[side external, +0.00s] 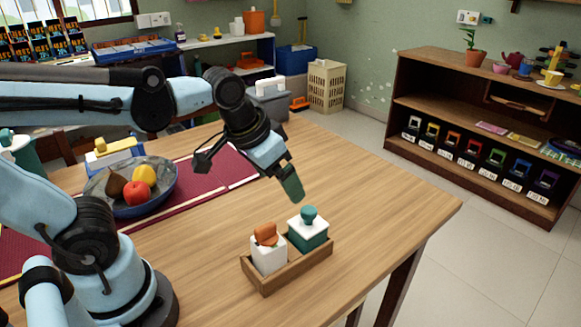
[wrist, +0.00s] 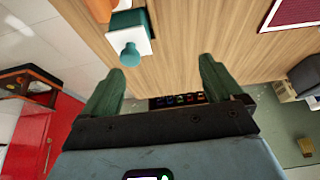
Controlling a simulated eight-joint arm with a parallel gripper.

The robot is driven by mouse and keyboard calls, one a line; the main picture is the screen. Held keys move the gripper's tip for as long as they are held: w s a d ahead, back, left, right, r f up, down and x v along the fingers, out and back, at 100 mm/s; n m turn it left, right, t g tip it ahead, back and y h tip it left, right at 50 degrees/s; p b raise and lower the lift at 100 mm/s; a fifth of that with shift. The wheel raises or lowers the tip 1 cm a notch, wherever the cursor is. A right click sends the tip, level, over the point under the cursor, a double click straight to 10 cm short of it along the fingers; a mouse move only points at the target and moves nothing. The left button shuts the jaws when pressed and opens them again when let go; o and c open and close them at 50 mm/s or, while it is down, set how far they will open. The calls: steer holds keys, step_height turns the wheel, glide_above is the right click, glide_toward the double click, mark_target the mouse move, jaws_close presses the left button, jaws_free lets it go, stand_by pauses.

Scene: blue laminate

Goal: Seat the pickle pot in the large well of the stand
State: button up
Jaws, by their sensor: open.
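The wooden stand (side external: 292,275) sits near the table's front right edge and holds two pots side by side. The right pot (side external: 314,239) has a teal body, a white top and a teal knob; I take it as the pickle pot. It is upright at the right end of the stand; how deep it sits is hidden. The left pot (side external: 268,258) is white with an orange top. My gripper (side external: 291,187) is above and behind the teal pot, apart from it. In the wrist view my gripper (wrist: 161,72) is open and empty, with the teal pot (wrist: 138,25) beyond its left finger.
A blue-grey bowl (side external: 150,197) with fruit stands on a red mat (side external: 228,170) to the left. The table (side external: 390,205) is clear right of the stand, up to its edge. A shelf unit (side external: 470,105) stands beyond.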

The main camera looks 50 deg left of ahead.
steer(key=shift+s+a+f+t, duration=0.65)
steer(key=shift+a+t, duration=0.15)
steer(key=shift+t, duration=0.3)
stand_by(0.6)
